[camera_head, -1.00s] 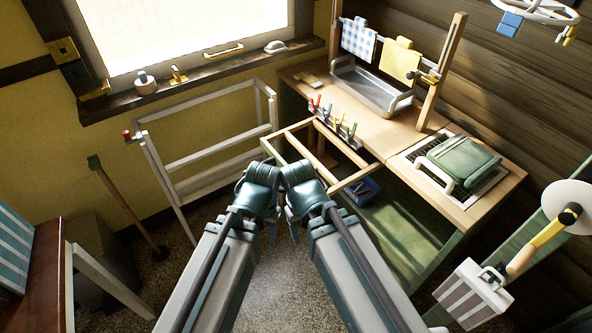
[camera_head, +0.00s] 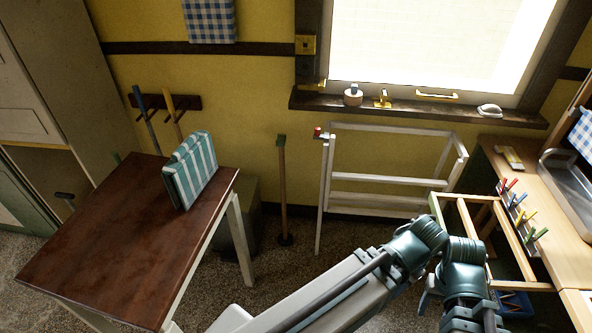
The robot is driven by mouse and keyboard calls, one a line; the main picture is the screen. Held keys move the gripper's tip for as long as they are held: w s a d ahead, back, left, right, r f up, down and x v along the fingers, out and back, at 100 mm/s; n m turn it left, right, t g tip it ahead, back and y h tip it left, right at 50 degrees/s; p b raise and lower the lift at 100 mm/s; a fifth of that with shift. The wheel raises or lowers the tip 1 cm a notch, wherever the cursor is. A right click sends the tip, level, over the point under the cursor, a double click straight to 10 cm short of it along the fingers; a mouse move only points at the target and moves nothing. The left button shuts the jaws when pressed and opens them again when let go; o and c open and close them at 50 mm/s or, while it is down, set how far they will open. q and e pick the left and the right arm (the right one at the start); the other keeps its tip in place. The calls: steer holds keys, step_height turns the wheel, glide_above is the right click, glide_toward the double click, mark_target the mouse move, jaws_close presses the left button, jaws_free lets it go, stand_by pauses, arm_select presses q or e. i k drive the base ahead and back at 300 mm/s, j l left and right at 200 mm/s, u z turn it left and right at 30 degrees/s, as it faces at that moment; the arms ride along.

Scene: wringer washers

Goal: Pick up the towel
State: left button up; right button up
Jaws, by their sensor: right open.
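A folded green-and-white striped cloth (camera_head: 192,172), which may be the towel, stands upright on the dark wooden table (camera_head: 112,232) at left. Blue-and-white checked cloths show on the wall (camera_head: 209,20) at the top and at the right edge (camera_head: 583,133). I cannot tell which cloth is meant. My right gripper (camera_head: 430,288) is open, low at the lower right, far from the striped cloth. My left arm comes in from the bottom and ends beside the right one; its fingers are mostly hidden. Neither gripper touches a cloth.
A white wooden rack (camera_head: 388,181) stands under the window. A wooden workbench (camera_head: 552,205) with a metal basin (camera_head: 572,172) and colored pegs (camera_head: 518,205) is at right. A stick (camera_head: 283,190) stands by the wall. Speckled floor is clear between the table and my arms.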

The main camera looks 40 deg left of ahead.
mark_target(191, 165)
steer(key=u, duration=2.1)
steer(key=i+l+u, duration=0.1)
steer(key=l, duration=0.1)
